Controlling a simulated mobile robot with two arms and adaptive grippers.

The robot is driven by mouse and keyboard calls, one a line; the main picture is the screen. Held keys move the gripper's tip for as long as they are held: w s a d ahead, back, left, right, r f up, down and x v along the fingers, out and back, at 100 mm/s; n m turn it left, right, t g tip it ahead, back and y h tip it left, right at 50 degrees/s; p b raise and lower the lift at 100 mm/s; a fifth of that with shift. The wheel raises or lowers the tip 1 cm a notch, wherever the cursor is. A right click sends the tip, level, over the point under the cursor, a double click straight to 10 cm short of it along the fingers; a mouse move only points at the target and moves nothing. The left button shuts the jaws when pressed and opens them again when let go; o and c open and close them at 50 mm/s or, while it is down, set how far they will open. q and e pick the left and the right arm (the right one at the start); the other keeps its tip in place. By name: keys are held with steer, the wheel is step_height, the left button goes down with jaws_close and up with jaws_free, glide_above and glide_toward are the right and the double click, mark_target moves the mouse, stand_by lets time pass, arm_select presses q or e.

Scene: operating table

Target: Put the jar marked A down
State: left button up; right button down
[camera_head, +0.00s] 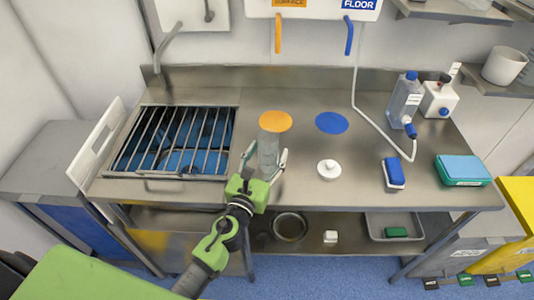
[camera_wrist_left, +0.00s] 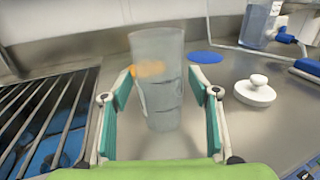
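A clear, pale jar (camera_head: 268,150) stands upright between the fingers of my left gripper (camera_head: 266,158), in front of the orange disc (camera_head: 275,121). In the left wrist view the jar (camera_wrist_left: 159,85) is central, between the teal finger pads of the left gripper (camera_wrist_left: 161,74). The fingers are spread on either side, with narrow gaps showing, so the gripper looks open around it. The jar's base appears at or just above the steel top; contact is hard to tell. No letter is readable on it. My right gripper is not in view.
A blue disc (camera_head: 332,123) and a white knobbed lid (camera_head: 328,169) are right of the jar. A barred sink (camera_head: 175,140) is at left. Farther right are a bottle (camera_head: 404,99), a blue-and-white item (camera_head: 393,174) and a teal box (camera_head: 462,170). The steel around the lid is clear.

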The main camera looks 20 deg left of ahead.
arm_select(q)
steer(key=shift+r+p, duration=0.3)
steer(key=shift+r, duration=0.05)
steer(key=s+b, duration=0.1)
steer(key=s, duration=0.2)
steer(key=s+b, duration=0.1)
steer(key=s, duration=0.3)
steer(key=s+b, duration=0.1)
steer(key=s, duration=0.2)
steer(key=shift+s+a+f, duration=0.2)
steer(key=shift+s+f, duration=0.15)
steer(key=shift+s, duration=0.05)
steer(key=shift+s+r+b, duration=0.2)
steer(key=shift+s+b, duration=0.15)
steer(key=shift+s, duration=0.25)
steer(key=shift+s+f, duration=0.1)
